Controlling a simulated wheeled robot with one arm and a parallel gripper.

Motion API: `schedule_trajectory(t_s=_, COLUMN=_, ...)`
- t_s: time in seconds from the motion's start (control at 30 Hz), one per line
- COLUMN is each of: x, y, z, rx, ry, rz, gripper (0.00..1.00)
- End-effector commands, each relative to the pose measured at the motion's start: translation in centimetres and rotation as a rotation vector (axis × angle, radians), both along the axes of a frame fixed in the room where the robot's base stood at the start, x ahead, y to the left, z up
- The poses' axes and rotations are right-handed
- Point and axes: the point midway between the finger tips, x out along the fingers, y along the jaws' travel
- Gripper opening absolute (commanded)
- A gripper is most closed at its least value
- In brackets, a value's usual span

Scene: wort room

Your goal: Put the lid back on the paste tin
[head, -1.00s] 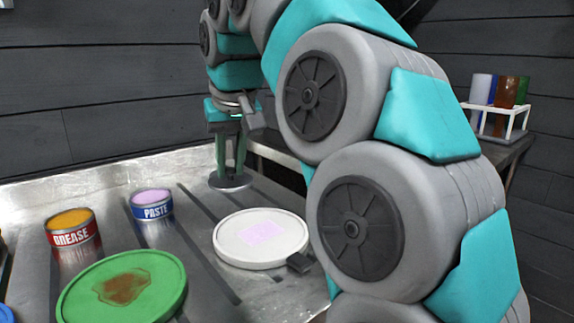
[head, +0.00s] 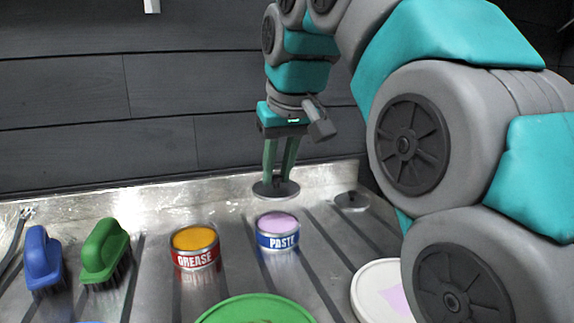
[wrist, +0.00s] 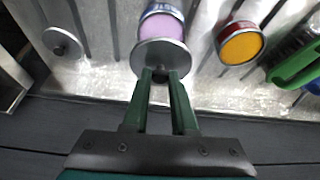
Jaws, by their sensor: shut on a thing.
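The paste tin (head: 278,240), blue and white with pale purple paste, stands open and upright on the metal counter. It also shows in the wrist view (wrist: 164,24). My gripper (head: 277,180) is shut on a round grey lid (head: 287,191) and points down. In the head view the lid is about level and shows just above and behind the tin, apart from it. In the wrist view the held lid (wrist: 171,56) overlaps the tin's near part and hides it. A second grey lid with a knob (head: 351,201) lies on the counter to the right.
An open red grease tin (head: 195,255) stands left of the paste tin. A green brush (head: 104,248) and a blue brush (head: 42,256) stand further left. The wall rises behind the counter.

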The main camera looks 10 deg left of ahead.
Motion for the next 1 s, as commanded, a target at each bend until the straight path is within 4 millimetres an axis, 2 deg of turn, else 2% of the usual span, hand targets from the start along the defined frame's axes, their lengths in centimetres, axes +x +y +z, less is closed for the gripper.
schedule_trajectory(t_s=0.53, x=0.0, y=-0.1, z=-5.0, rx=-0.003, ry=0.004, rz=-0.001, gripper=0.0)
schedule_trajectory(t_s=1.0, x=0.0, y=-0.1, z=-5.5, rx=-0.002, ry=0.002, rz=-0.001, gripper=0.0)
